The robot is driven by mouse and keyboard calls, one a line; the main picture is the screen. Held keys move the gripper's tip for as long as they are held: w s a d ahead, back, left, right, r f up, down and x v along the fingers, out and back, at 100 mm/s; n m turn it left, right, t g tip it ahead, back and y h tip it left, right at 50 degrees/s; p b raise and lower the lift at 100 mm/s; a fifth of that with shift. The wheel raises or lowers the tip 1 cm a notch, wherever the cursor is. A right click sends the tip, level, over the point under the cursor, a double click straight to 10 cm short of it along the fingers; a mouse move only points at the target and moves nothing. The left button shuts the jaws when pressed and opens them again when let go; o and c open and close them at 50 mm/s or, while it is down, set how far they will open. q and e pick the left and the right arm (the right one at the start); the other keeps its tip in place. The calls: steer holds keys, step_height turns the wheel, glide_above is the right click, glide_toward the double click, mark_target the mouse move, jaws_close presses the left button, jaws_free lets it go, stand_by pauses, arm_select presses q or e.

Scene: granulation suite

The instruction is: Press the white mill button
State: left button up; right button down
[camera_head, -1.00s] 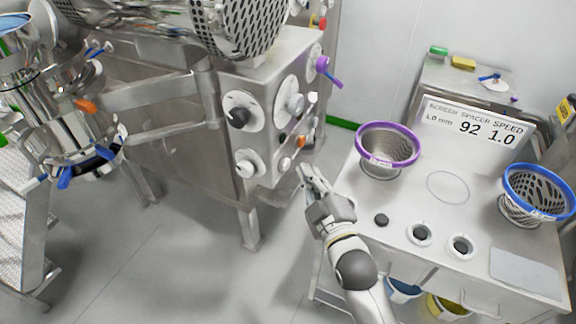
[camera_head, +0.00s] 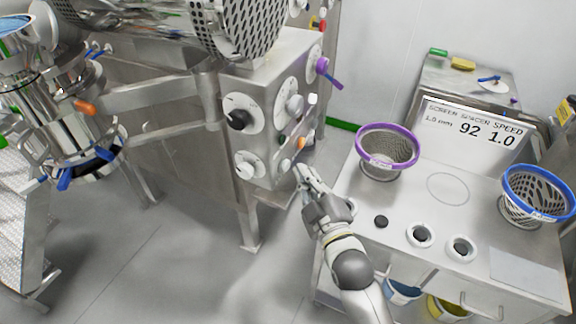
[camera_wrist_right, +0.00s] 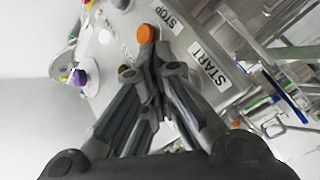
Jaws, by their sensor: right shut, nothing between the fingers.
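The control panel (camera_head: 262,150) is on the side of the steel machine left of my right gripper. A small white round button (camera_head: 285,164) sits low on it, near an orange button (camera_head: 301,143). I cannot tell for sure which white piece is the mill button. My right gripper (camera_head: 303,177) is shut and empty, fingertips just right of and below these buttons. In the right wrist view the closed fingertips (camera_wrist_right: 150,62) point at the panel, just below the orange button (camera_wrist_right: 146,33) in the picture; contact cannot be told. My left gripper is out of view.
STOP and START labels (camera_wrist_right: 208,66) show in the right wrist view. Dials and a purple-handled knob (camera_head: 323,68) stick out of the machine. A bench (camera_head: 440,215) at right holds a purple-rimmed screen (camera_head: 388,147), a blue-rimmed screen (camera_head: 538,190) and a display (camera_head: 475,132).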

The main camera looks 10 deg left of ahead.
steer(key=shift+a, duration=0.2)
stand_by(0.5)
steer(key=shift+w+a, duration=0.1)
steer(key=shift+a, duration=0.15)
